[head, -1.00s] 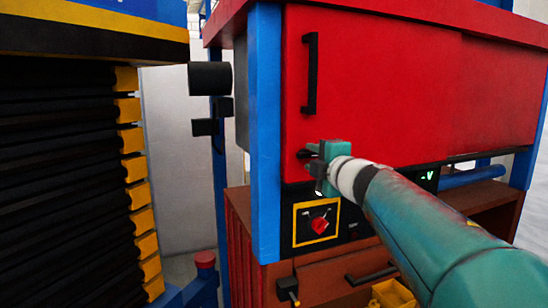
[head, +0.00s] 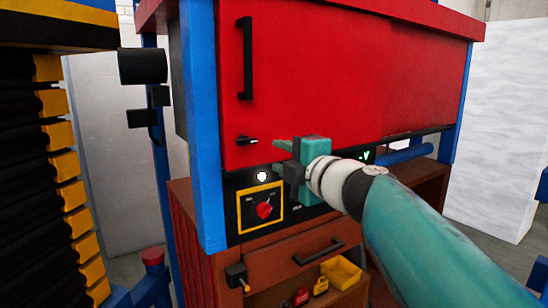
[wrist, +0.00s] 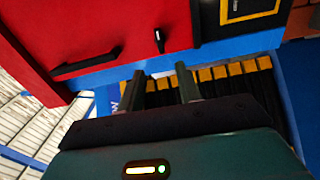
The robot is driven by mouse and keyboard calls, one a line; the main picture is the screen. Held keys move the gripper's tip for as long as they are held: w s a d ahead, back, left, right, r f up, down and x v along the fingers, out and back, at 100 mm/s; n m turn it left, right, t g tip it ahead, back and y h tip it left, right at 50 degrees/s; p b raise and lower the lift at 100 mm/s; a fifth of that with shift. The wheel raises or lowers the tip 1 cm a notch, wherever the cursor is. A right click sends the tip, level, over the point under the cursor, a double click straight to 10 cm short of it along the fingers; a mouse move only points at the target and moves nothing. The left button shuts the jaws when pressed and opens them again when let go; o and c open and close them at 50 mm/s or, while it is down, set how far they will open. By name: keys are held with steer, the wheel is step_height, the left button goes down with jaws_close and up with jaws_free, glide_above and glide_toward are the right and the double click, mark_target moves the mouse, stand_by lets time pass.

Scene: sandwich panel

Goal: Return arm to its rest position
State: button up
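My gripper (head: 284,148) is at the end of my teal arm, in front of the lower edge of the red cabinet door (head: 340,75). It is just right of a small black latch (head: 247,141) and above the red rotary switch (head: 264,210) in its yellow frame. In the wrist view the two fingers of the gripper (wrist: 164,85) stand apart with nothing between them. The wrist view also shows the latch (wrist: 159,41) and the black door handle (wrist: 88,63). I cannot tell how far the gripper is from the panel.
A blue post (head: 202,120) borders the door on the left. Below are a brown drawer front (head: 285,262), a yellow bin (head: 341,272) and small red and yellow padlocks (head: 320,286). A black stack with yellow edges (head: 25,160) stands left. Pale wall panels (head: 500,130) are at right.

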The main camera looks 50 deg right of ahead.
stand_by(0.3)
steer(key=w+a+f+m+g+h, duration=0.1)
steer(key=w+a+f+m+g, duration=0.2)
steer(key=a+f+m, duration=0.35)
steer(key=w+a+f+m+g, duration=0.2)
steer(key=a+f+m+g, duration=0.1)
steer(key=a+f+m, duration=0.4)
steer(key=s+a+f+g+y, duration=0.3)
steer(key=a+f, duration=0.4)
steer(key=a, duration=0.1)
steer(key=s+a+f+m+g+y, duration=0.1)
steer(key=s+a+f+g+y, duration=0.1)
steer(key=a+f, duration=0.6)
steer(key=shift+s+g+y, duration=0.4)
steer(key=shift+s+y, duration=0.1)
steer(key=shift+s, duration=0.7)
steer(key=shift+d, duration=0.1)
